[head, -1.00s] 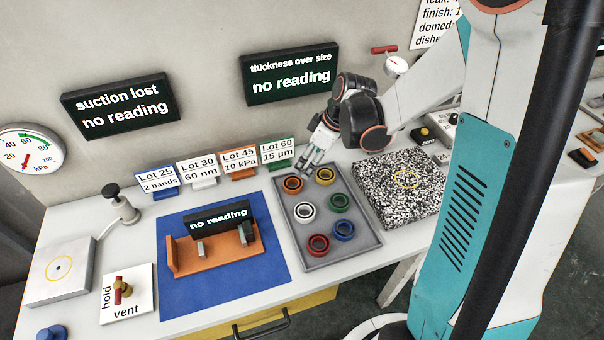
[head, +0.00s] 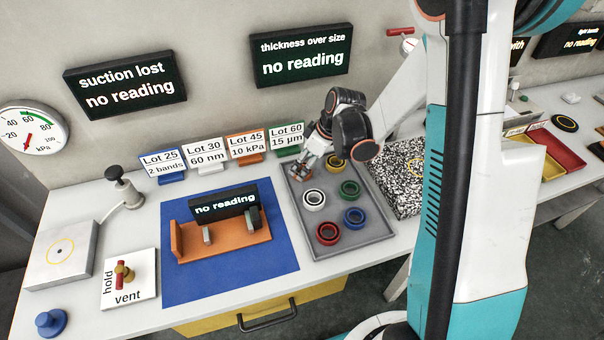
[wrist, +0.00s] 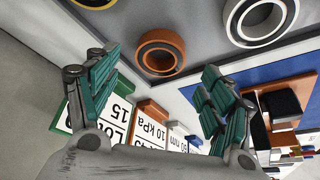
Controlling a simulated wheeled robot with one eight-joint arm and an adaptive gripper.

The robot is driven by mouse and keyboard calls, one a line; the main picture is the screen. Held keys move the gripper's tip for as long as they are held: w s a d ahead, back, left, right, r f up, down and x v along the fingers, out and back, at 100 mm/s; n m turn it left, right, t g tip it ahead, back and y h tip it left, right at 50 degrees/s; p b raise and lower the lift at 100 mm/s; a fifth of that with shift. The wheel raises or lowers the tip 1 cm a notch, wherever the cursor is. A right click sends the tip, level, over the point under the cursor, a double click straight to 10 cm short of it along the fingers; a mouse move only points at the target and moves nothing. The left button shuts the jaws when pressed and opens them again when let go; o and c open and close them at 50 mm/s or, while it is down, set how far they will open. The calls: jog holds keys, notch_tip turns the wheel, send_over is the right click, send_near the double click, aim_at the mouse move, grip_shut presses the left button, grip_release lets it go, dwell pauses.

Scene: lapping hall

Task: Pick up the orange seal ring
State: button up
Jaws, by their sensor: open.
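The orange seal ring (wrist: 160,36) lies on the grey tray (head: 353,245) in its back left place. In the wrist view it shows whole, with a dark inner band, beyond and between my fingertips. My gripper (wrist: 162,66) is open, with its green-padded fingers on either side of the ring in the picture and nothing between them. In the head view my gripper (head: 305,162) is at the ring and hides most of it. I cannot tell whether a finger touches it.
White (head: 314,199), green (head: 350,182), red (head: 328,239), blue (head: 354,223) and yellow (head: 336,169) rings share the tray. Lot signs (head: 246,143) stand close behind it. A speckled plate (head: 395,180) lies to the right, a blue mat (head: 235,280) to the left.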

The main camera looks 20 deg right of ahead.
aim_at(303, 166)
jog(key=b+x, duration=0.1)
jog(key=x, duration=0.2)
jog(key=shift+f, duration=0.15)
jog(key=c, duration=1.2)
jog(key=shift+o, duration=0.2)
